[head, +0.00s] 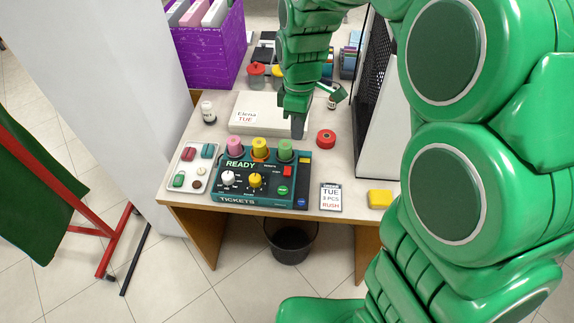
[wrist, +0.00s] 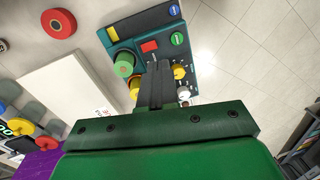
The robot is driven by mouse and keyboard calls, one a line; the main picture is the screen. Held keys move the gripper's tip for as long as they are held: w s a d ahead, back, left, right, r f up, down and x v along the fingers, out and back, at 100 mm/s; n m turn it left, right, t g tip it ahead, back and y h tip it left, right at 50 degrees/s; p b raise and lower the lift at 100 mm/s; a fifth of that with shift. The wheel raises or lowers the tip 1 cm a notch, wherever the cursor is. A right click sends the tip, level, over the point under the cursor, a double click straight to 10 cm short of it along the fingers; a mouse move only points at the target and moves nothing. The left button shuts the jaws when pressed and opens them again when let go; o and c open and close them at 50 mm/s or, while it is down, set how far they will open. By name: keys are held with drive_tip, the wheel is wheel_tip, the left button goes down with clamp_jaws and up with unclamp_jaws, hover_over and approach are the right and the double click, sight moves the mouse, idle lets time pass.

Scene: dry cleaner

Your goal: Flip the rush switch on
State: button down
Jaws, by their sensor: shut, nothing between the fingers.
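The teal and black ticket panel (head: 262,204), marked READY and TICKETS, lies near the front of the desk. A small red switch (head: 287,171) is on its right half, with a label too small to read; I take it as the rush switch. It also shows in the wrist view as a red rectangle (wrist: 149,46). Whether it is on or off cannot be told. My gripper (head: 297,130) is shut and empty, pointing down behind the panel's right part, above the desk. In the wrist view its fingers (wrist: 160,66) reach over the panel, close to the red switch.
Pink, yellow and green cylinders (head: 285,149) stand along the panel's back edge. White and yellow knobs (head: 255,181) and a green button (head: 282,190) are nearby.

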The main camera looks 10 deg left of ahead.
sight(287, 173)
drive_tip(key=shift+w+a+f+n, duration=0.35)
drive_tip(key=shift+w+a+f, duration=0.15)
drive_tip(key=shift+a, duration=0.15)
drive_tip(key=shift+w+a+f+n, duration=0.35)
drive_tip(key=shift+w+a, duration=0.1)
drive_tip(key=shift+a, duration=0.15)
drive_tip(key=f, duration=0.4)
drive_tip(key=s+f, duration=0.1)
drive_tip(key=f, duration=0.8)
drive_tip(key=shift+s+f, duration=0.35)
drive_tip(key=shift+f, duration=0.1)
drive_tip(key=shift+s+f, duration=0.1)
drive_tip(key=shift+f, duration=0.05)
drive_tip(key=shift+w+r, duration=0.2)
drive_tip(key=shift+w, duration=0.6)
